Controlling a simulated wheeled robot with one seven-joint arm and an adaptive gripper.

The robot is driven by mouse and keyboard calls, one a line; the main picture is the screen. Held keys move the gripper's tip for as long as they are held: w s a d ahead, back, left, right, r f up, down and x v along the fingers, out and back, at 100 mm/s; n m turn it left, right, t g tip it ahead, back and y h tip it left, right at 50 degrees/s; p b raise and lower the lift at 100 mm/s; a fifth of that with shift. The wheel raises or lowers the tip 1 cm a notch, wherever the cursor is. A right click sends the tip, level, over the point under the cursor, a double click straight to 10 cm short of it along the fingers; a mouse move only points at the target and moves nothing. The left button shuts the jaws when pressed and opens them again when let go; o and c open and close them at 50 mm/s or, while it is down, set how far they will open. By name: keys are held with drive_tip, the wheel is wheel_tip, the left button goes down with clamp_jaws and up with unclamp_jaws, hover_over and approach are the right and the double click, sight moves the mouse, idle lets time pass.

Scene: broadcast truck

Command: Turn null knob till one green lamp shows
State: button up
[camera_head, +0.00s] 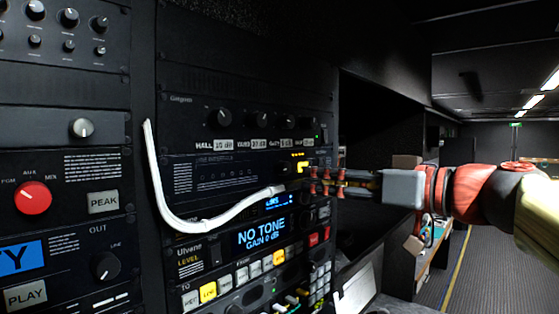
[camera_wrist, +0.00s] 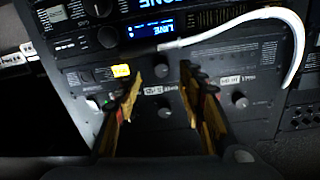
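I cannot read a null label on any knob. A dark knob (camera_head: 283,168) sits beside a yellow lit patch (camera_head: 302,167), just above the fingertips; the patch also shows in the wrist view (camera_wrist: 120,71), near a fingertip. A faint row of marks (camera_head: 228,178) runs left of it, unlit.
A white cable (camera_head: 163,195) loops across the rack to near the fingertips. A row of knobs (camera_head: 221,117) with white labels is above. A blue "NO TONE" display (camera_head: 261,233) and lit buttons are below. A desk (camera_head: 436,247) and open aisle lie at right.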

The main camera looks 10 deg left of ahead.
sight(287, 168)
drive_tip(key=x, duration=0.2)
drive_tip(key=r+p+x, duration=0.1)
drive_tip(key=x, duration=0.2)
drive_tip(key=p+x, duration=0.1)
drive_tip(key=x, duration=0.2)
drive_tip(key=shift+a+r, duration=0.1)
drive_tip(key=shift+r, duration=0.3)
drive_tip(key=shift+c, duration=1.2)
drive_tip(key=c, duration=0.8)
clamp_jaws()
